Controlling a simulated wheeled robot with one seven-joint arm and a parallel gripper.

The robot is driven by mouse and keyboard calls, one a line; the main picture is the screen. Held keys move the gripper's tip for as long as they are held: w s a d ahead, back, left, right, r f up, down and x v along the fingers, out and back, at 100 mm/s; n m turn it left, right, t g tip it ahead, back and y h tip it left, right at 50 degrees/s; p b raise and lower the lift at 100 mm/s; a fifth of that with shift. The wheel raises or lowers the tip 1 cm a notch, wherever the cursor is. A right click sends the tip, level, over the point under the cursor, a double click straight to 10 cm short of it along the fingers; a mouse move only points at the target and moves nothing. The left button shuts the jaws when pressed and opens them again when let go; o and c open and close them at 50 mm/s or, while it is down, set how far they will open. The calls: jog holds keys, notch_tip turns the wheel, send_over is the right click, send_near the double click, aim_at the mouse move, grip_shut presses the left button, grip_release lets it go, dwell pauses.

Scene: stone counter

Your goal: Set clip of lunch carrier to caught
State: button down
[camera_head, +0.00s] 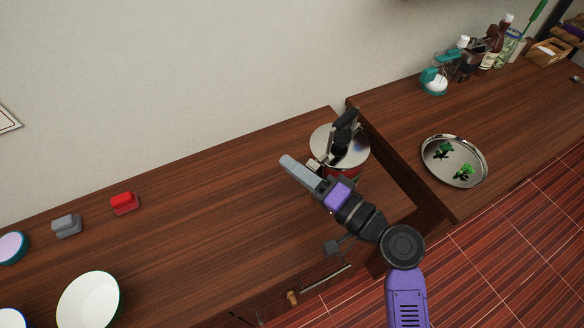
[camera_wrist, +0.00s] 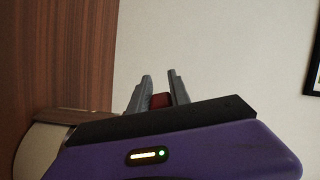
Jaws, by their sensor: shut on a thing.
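The lunch carrier (camera_head: 355,158) stands on the counter near its right end. It has a shiny round lid, a red body and a black handle on top. My gripper (camera_head: 290,164) is beside it on the left, its grey fingers pointing up-left, away from the carrier. In the wrist view my gripper (camera_wrist: 159,82) has its two fingers a little apart, with a small red piece (camera_wrist: 160,101) between them. I cannot tell whether this piece is the clip. The carrier's near side is partly hidden by my gripper and wrist.
A red block (camera_head: 124,204), a grey block (camera_head: 67,226) and a white bowl (camera_head: 90,300) are at the left. A metal tray (camera_head: 433,178) with green pieces lies on the right counter. Bottles (camera_head: 492,54) stand behind.

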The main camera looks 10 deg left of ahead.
jog(key=shift+w+d+r+m+p, duration=0.2)
jog(key=shift+m+p, duration=0.1)
jog(key=shift+m, duration=0.4)
jog(key=shift+w+d+r+m+p, duration=0.15)
jog(key=shift+w+m+p, duration=0.15)
jog(key=shift+m, duration=0.4)
jog(key=shift+w+d+r+m+p, duration=0.1)
jog(key=shift+w+d+m+p, duration=0.2)
jog(key=shift+m, duration=0.4)
jog(key=shift+s+a, duration=0.1)
jog(key=c, duration=1.2)
grip_release()
jog(key=b+v, duration=0.1)
jog(key=v, duration=0.6)
jog(key=shift+s+d, duration=0.25)
jog(key=shift+d, duration=0.05)
jog(key=shift+s, duration=0.1)
